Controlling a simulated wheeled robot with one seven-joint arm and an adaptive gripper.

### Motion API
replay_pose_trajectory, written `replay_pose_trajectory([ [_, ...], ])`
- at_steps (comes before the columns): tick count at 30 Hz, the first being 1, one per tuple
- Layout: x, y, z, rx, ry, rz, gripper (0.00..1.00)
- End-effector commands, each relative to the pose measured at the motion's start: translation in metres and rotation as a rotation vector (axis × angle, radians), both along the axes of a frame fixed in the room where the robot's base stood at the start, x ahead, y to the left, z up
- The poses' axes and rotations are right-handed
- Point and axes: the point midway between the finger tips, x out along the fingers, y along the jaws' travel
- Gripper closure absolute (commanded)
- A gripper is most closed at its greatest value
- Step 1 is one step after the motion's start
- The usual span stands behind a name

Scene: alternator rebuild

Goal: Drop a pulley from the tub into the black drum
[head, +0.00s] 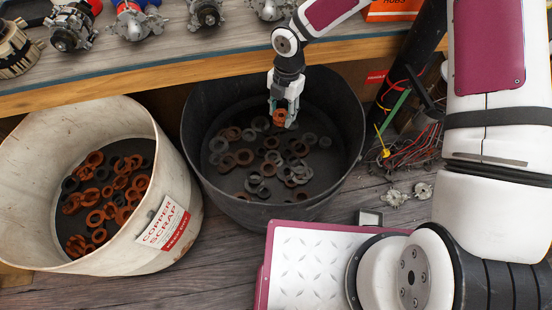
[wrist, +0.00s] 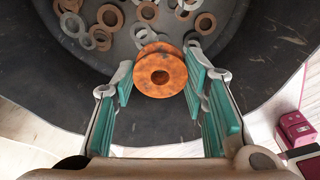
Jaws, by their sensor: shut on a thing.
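My gripper (head: 284,110) is shut on an orange-brown pulley (wrist: 159,72). In the head view the held pulley (head: 279,117) hangs inside the opening of the black drum (head: 201,107), above the rings on its floor. The wrist view shows green finger pads (wrist: 160,88) on both sides of the pulley, with the drum wall (wrist: 60,100) below and around it. The white tub (head: 25,170) stands to the left, labelled "COPPER SCRAP", with several orange and dark rings or pulleys (head: 95,218) in it.
A workbench (head: 200,65) runs across the back above the drum, with alternator parts (head: 138,22) on it. Wires (head: 412,145) and small metal parts (head: 395,197) lie right of the drum. My own base plate is at the front right.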

Motion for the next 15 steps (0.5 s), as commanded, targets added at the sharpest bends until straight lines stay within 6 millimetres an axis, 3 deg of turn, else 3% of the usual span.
replay_pose_trajectory([
  [6, 0.000, 0.000, -0.025, -0.001, 0.001, -0.002, 0.94],
  [15, 0.000, 0.000, -0.027, 0.000, 0.000, -0.002, 0.94],
])
